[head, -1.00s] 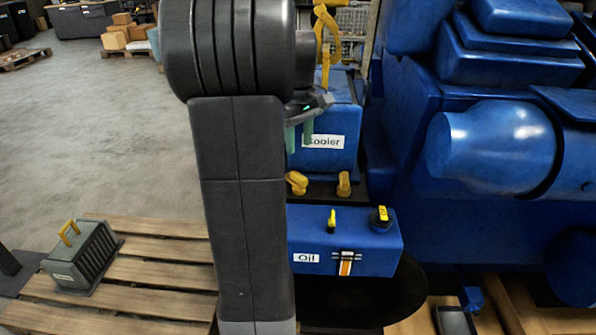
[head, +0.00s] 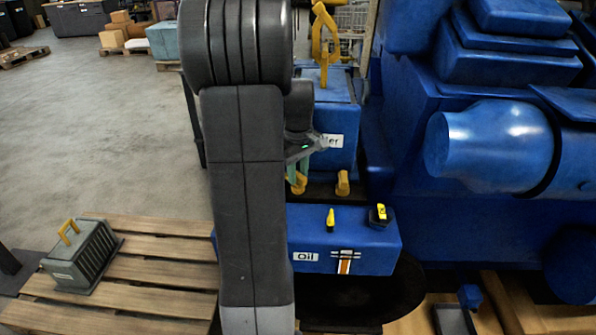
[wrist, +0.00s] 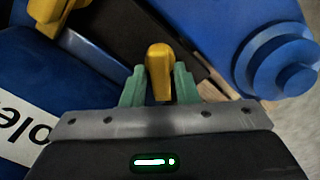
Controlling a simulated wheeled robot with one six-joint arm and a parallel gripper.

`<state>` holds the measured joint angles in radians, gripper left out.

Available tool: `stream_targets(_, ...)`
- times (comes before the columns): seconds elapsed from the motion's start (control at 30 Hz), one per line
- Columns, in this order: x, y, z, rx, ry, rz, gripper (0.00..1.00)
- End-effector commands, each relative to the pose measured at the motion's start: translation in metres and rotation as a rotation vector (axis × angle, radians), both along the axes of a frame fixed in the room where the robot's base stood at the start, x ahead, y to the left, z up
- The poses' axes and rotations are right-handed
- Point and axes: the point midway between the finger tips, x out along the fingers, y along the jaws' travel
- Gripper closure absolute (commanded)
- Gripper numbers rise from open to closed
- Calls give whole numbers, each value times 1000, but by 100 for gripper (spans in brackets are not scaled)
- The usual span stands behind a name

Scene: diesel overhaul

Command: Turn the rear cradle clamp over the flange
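Two yellow cradle clamps stand at the foot of the blue cooler (head: 345,155). The left clamp (head: 299,184) is under my gripper (head: 298,172); the right clamp (head: 342,184) stands apart from it. I cannot tell which of them is the rear one. In the wrist view the near clamp (wrist: 159,72) is between the two green fingers of my gripper (wrist: 160,82), with what looks like a narrow gap on each side. The other clamp (wrist: 55,14) is at the upper left. The flange is not clearly seen.
A blue oil box (head: 320,235) with yellow-topped fittings stands in front of the clamps. The large blue engine (head: 480,230) fills the right. A yellow hook (head: 323,45) hangs above the cooler. A grey case (head: 82,255) sits on the wooden pallet (head: 160,270) at left.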

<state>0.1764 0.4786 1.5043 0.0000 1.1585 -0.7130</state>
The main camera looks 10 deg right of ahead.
Motion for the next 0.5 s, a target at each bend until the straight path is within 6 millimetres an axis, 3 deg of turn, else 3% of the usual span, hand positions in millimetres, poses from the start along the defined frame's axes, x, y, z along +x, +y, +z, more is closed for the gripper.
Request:
stream_targets(0.03,0,0,0,0,0,0,84)
stream_targets(0.13,0,0,0,0,0,0,100)
stream_targets(0.5,0,0,1,0,0,-52,100)
